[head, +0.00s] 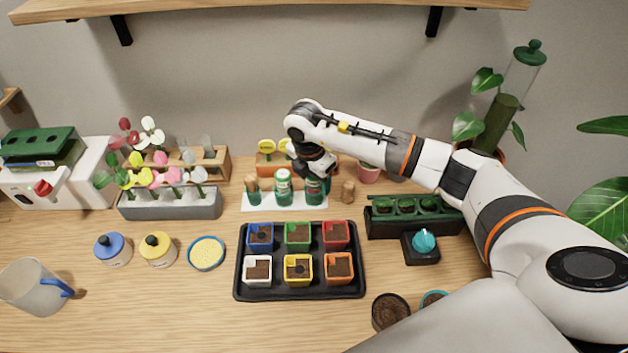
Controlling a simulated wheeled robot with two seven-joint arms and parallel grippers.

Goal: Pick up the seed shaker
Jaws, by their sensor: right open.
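Two green cylinders with pale labels stand upright on a white mat (262,208) at the back middle of the table; they look like seed shakers. The left green shaker (284,190) is in clear view. The right green shaker (314,190) is directly under my right gripper (318,172), which hides its top. My right gripper points down and is open, with its fingers at the upper part of this right shaker. I cannot tell whether they touch it. My left gripper is out of view.
A small wooden-topped tool (252,190) stands left of the shakers and a wooden piece (348,191) stands right. A black tray (300,293) with several coloured pots lies in front. A dark planter (385,226) is at the right.

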